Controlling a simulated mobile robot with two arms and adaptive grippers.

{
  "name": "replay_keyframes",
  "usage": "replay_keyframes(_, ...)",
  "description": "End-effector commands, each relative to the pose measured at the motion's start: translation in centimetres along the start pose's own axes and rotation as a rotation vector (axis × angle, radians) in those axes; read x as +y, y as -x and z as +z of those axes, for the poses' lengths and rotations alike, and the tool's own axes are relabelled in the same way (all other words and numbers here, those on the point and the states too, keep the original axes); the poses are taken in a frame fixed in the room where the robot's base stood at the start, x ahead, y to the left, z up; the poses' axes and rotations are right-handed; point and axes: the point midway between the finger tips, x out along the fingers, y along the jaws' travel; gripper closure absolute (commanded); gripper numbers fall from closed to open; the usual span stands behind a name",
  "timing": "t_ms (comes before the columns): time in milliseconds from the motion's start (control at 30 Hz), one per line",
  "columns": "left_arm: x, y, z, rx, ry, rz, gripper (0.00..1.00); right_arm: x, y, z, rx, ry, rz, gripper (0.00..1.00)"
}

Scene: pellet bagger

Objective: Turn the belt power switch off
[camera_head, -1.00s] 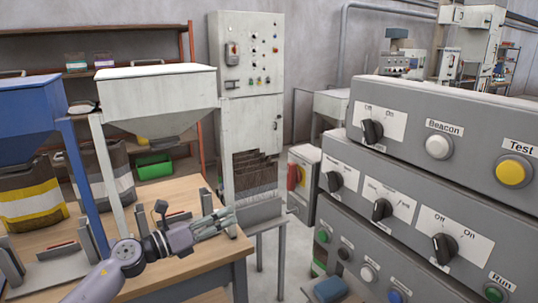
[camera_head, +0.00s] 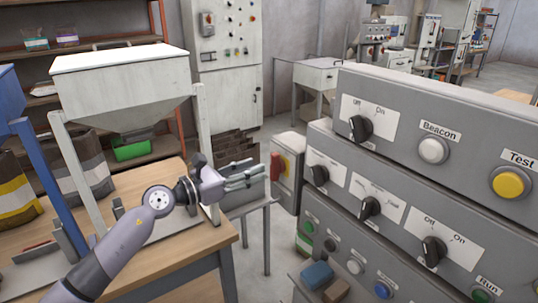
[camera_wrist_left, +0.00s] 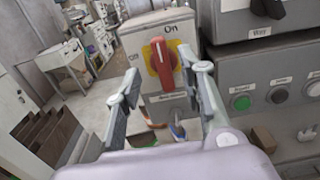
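A red rotary handle on a yellow plate (camera_wrist_left: 162,62) is on the front of a grey box (camera_wrist_left: 135,38). Its plate reads "On" at the top and "Off" at the left, and the handle stands roughly upright, toward "On". A small label below it is too blurred to read. In the head view the red handle (camera_head: 276,166) shows side-on. My left gripper (camera_head: 256,176) points at it from the left. In the wrist view its fingers (camera_wrist_left: 168,88) are spread to either side of the handle, with a gap, and hold nothing. My right gripper is out of view.
A grey control cabinet (camera_head: 437,131) with black knobs and coloured buttons stands close on the right. A wooden table (camera_head: 190,254) and white hopper (camera_head: 120,75) are on the left. Blue and brown blocks (camera_head: 317,275) lie low in front of the cabinet.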

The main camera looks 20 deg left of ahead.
Motion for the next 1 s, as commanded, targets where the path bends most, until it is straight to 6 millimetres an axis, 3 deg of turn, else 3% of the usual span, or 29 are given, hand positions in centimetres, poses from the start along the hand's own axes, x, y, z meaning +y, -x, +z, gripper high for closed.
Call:
replay_keyframes(100,0.0,-2.5,0.5,-0.004,0.002,-0.001,0.63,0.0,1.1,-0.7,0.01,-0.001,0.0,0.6)
replay_keyframes(333,0.0,-5.5,0.1,-0.001,0.002,-0.001,0.63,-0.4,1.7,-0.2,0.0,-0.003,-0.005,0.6)
replay_keyframes(733,0.0,-6.2,-0.1,0.0,0.0,-0.001,0.63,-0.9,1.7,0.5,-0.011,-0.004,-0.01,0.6)
replay_keyframes(1000,0.0,-6.1,0.0,0.0,0.001,0.0,0.81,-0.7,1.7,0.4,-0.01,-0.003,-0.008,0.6)
